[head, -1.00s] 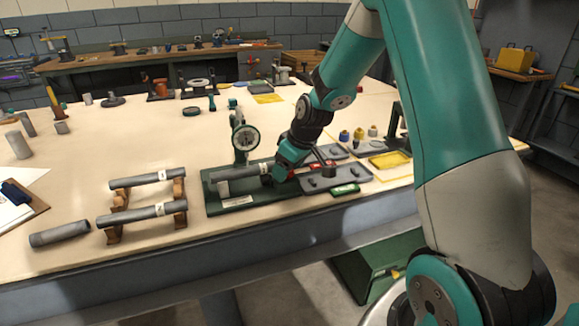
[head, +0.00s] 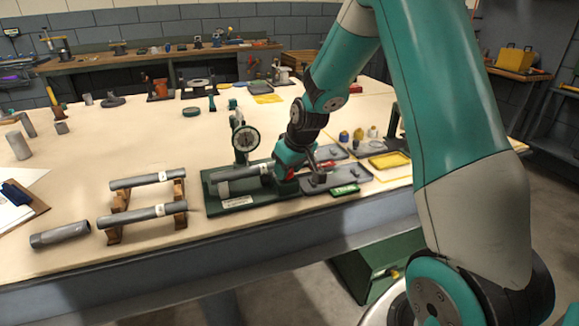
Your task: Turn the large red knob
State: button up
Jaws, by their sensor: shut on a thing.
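The green test stand (head: 213,196) sits near the table's front edge, with a round dial gauge (head: 245,137) upright at its back. A grey pipe (head: 240,171) lies along the stand. My gripper (head: 286,172) is at the pipe's right end. It is shut on the red knob (head: 290,175), of which only a small red patch shows; the fingers and wrist hide the rest. The fingertips themselves are too small and covered to make out clearly.
Grey trays (head: 318,186) and a small green sign (head: 344,190) stand just right of the stand. A yellow tray (head: 390,160) lies further right. A wooden rack (head: 115,214) with two pipes and a loose pipe (head: 60,234) are on the left. The table's middle is clear.

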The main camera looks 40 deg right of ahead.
jog(key=m+h, duration=0.1)
jog(key=m, duration=0.3)
jog(key=shift+a+m+h+p, duration=0.1)
jog(key=shift+m+h+p, duration=0.25)
jog(key=shift+m+h, duration=0.05)
dwell(0.4)
jog(key=o, duration=0.9)
jog(key=shift+o, duration=0.2)
jog(key=v, duration=1.7)
jog(key=shift+w+a+r+p, duration=0.2)
jog(key=shift+r+p, duration=0.1)
jog(key=shift+p, duration=0.15)
